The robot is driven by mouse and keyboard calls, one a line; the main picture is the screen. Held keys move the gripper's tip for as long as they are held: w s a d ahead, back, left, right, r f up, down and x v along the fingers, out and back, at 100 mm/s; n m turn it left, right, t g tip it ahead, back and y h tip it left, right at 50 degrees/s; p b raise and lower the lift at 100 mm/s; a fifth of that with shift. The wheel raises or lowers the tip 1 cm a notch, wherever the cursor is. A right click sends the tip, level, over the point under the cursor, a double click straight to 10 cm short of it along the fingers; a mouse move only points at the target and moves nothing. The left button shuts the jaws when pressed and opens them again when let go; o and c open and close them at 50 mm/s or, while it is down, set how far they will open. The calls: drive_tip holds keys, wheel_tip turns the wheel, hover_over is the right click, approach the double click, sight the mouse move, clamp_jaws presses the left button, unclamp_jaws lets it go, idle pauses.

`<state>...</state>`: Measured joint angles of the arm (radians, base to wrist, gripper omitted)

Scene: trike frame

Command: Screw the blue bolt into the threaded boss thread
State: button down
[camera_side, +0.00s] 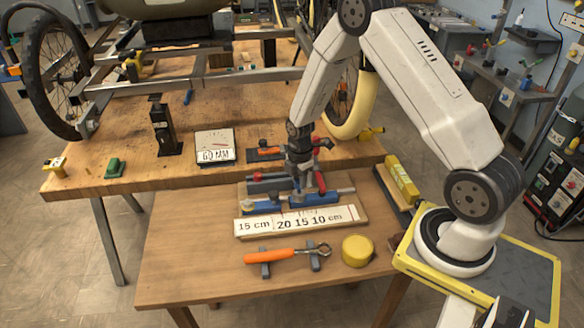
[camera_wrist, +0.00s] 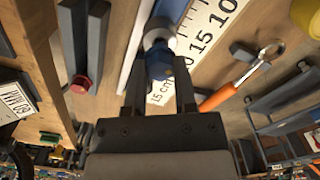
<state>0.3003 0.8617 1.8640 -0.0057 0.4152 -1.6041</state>
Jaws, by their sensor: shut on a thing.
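In the wrist view my gripper (camera_wrist: 158,78) is shut on the blue bolt (camera_wrist: 159,65), whose head sits between the two dark fingers. Just beyond the bolt is a round pale metal piece (camera_wrist: 158,38), which appears to be the threaded boss. The bolt overlaps it in this view, so I cannot tell how far the thread is engaged. In the side view my gripper (camera_side: 300,168) points down over the blue fixture (camera_side: 265,206) on the front table. The bolt and the boss cannot be made out there.
A ruler board (camera_side: 290,224) lies in front of the fixture. An orange-handled wrench (camera_side: 275,256) rests on two dark supports, with a yellow cylinder (camera_side: 357,250) to its right. Red-ended tools crowd the gripper. The trike frame (camera_side: 190,80) stands on the bench behind.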

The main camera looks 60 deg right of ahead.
drive_tip(key=shift+f, duration=0.85)
drive_tip(key=shift+c, duration=1.7)
unclamp_jaws()
drive_tip(key=shift+r, duration=0.15)
drive_tip(key=shift+r, duration=3.75)
